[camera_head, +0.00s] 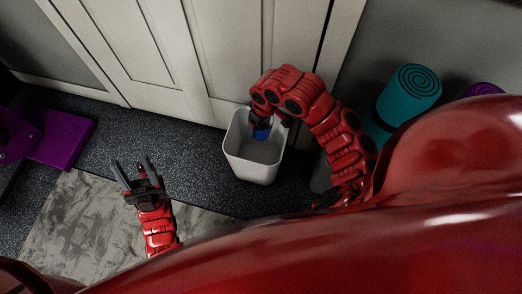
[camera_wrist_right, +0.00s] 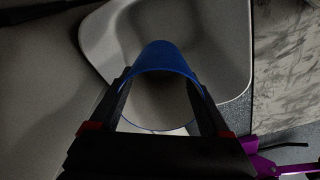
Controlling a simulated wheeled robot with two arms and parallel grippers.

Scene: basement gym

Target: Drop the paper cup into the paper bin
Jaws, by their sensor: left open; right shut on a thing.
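The blue paper cup (camera_wrist_right: 163,57) is between the fingers of my right gripper (camera_wrist_right: 160,100), which is shut on it. In the head view the cup (camera_head: 262,131) shows as a small blue patch at the opening of the paper bin, partly hidden by my right gripper (camera_head: 268,118). The paper bin (camera_head: 250,170) is a pale, open-topped container standing on the dark floor by the cabinet. In the right wrist view the bin's rim (camera_wrist_right: 246,85) curves behind the cup. My left gripper (camera_head: 133,176) is open and empty, left of the bin and apart from it.
White cabinet doors (camera_head: 235,50) stand right behind the bin. A rolled teal mat (camera_head: 408,95) is to the right, near my right arm. A purple object (camera_head: 65,137) stands at the left. A grey patterned mat (camera_head: 90,225) lies on the floor at the lower left.

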